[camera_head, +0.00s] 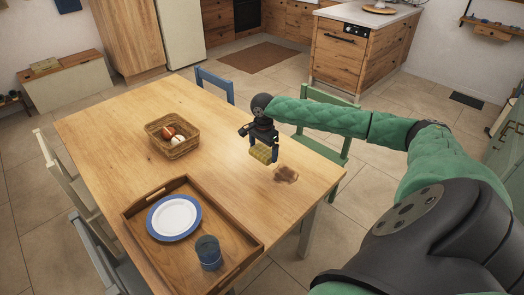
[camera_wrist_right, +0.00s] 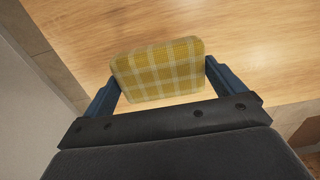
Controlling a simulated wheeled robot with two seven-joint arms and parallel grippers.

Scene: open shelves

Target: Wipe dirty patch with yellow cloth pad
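The yellow plaid cloth pad (camera_head: 262,153) is between the fingers of my right gripper (camera_head: 263,150), over the wooden table near its far right side. In the right wrist view the pad (camera_wrist_right: 157,69) sits between the two blue fingers of the gripper (camera_wrist_right: 160,82), which touch its sides. The brown dirty patch (camera_head: 286,173) is on the table top, just right of and nearer than the pad. The pad appears held above the table and apart from the patch; its exact height is hard to tell. My left gripper is not in view.
On the table (camera_head: 108,132) stand a wicker basket (camera_head: 186,149) with round items and a wooden tray (camera_head: 141,246) holding a blue-rimmed plate (camera_head: 174,217) and a blue cup (camera_head: 209,252). A green chair (camera_head: 318,147) and a blue chair (camera_head: 214,82) stand at the table's edges.

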